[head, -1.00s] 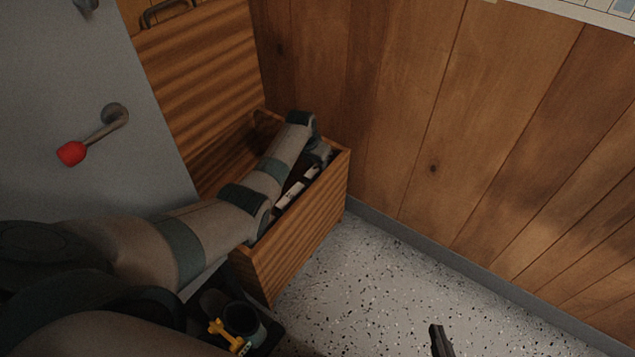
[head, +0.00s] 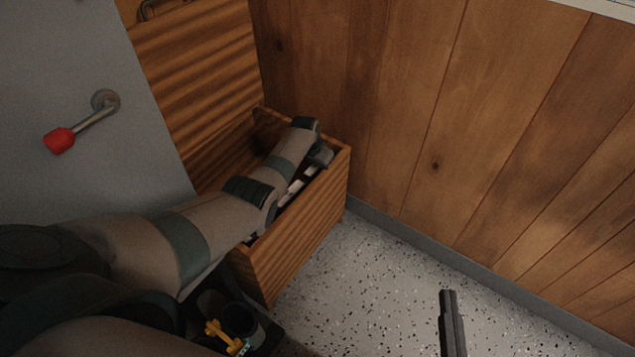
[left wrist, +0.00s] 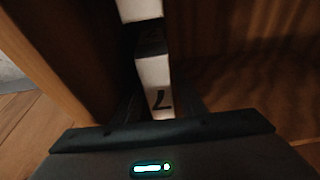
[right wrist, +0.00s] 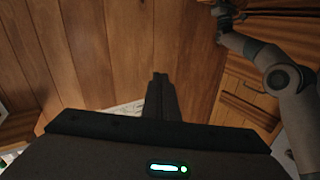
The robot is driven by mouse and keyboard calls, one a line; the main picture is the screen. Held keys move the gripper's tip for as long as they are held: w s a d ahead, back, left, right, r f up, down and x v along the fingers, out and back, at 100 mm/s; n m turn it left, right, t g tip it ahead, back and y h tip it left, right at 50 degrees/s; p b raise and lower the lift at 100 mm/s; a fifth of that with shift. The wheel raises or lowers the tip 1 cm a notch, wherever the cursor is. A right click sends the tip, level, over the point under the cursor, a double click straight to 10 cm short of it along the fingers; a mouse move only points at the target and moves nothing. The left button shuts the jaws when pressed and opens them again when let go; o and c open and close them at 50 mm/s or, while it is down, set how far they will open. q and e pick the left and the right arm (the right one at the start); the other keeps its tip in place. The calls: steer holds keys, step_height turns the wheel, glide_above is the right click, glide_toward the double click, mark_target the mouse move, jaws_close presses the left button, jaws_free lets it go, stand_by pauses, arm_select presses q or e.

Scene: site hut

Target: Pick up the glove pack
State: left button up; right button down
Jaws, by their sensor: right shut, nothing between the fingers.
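My left arm reaches into an open wooden chest (head: 305,245). In the left wrist view a white face marked with a dark 7 (left wrist: 157,88) lies between the fingers of my left gripper (left wrist: 160,105); it looks like the glove pack. A dark part and another white patch lie beyond it; I cannot tell whether these are one thing. The left fingers stand apart on both sides of it; no firm contact shows. In the head view a white strip shows beside my arm, and the left fingers are mostly hidden. My right gripper (head: 449,300) is shut and empty above the floor.
The chest's raised lid (head: 200,75) stands behind it. A grey panel with a red-tipped handle (head: 60,140) is at the left. A wood-plank wall (head: 430,130) closes off the back and right. Speckled floor (head: 370,285) is clear. A dark cup holder with a yellow item (head: 222,335) is at the bottom.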

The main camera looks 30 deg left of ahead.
arm_select(q)
steer(key=shift+w+f, duration=0.1)
steer(key=shift+f, duration=0.3)
arm_select(e)
steer(key=shift+s+a+r+t, duration=0.15)
steer(key=shift+r+t, duration=0.45)
steer(key=shift+r, duration=0.35)
arm_select(q)
steer(key=c, duration=0.9)
steer(key=shift+o, duration=0.2)
steer(key=shift+r, duration=0.1)
